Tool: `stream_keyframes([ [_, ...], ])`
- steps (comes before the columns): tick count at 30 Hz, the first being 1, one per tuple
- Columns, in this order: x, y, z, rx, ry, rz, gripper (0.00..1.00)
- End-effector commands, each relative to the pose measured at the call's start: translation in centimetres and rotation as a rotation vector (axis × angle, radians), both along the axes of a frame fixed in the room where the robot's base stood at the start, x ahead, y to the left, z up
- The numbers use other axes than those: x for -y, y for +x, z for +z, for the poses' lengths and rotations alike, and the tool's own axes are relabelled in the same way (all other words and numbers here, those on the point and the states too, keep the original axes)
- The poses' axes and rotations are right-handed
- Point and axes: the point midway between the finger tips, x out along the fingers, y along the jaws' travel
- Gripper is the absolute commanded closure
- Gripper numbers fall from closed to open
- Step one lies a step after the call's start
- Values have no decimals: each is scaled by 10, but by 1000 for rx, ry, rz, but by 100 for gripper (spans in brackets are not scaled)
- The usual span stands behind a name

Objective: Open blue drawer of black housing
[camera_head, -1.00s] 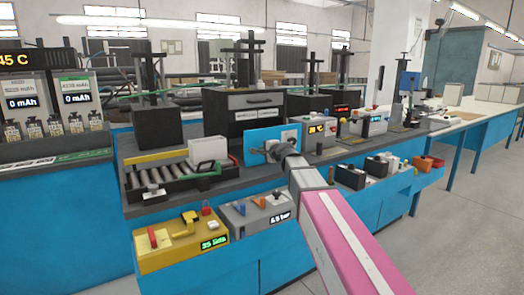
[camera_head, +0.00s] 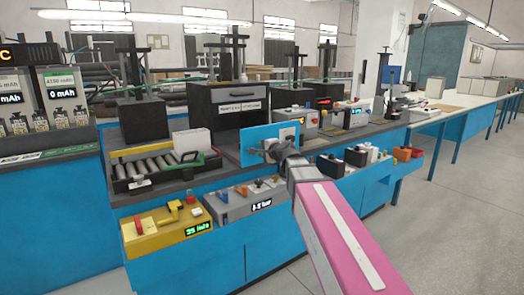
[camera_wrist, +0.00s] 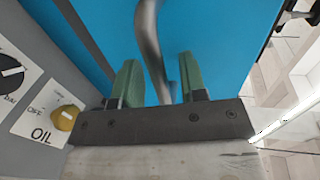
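The black housing (camera_head: 229,98) stands on the bench, with a grey front and a white label. A blue drawer front (camera_head: 257,134) shows before its lower right part; my arm partly covers it. The blue front (camera_wrist: 225,45) fills much of the wrist view, with a curved metal handle (camera_wrist: 150,40) on it. My gripper (camera_head: 272,150) is at this front. In the wrist view my gripper (camera_wrist: 159,80) has its two green fingers apart, with the handle's lower end between them, closer to the right finger. Contact cannot be told. How far the drawer stands out is unclear.
A grey panel (camera_wrist: 30,100) with knobs and an OIL label is close on the left in the wrist view. A roller tray (camera_head: 160,165) sits left of the housing. A yellow box (camera_head: 165,230) and grey box (camera_head: 245,200) are in front. Floor at right is clear.

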Motion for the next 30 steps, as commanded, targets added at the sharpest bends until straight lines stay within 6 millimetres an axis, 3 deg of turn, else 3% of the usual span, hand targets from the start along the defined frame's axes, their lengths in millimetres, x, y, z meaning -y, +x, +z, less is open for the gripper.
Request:
stream_keyframes([
  [14,6,-9,3,2,1,-2,61],
  [30,54,-82,20,1,0,-2,61],
])
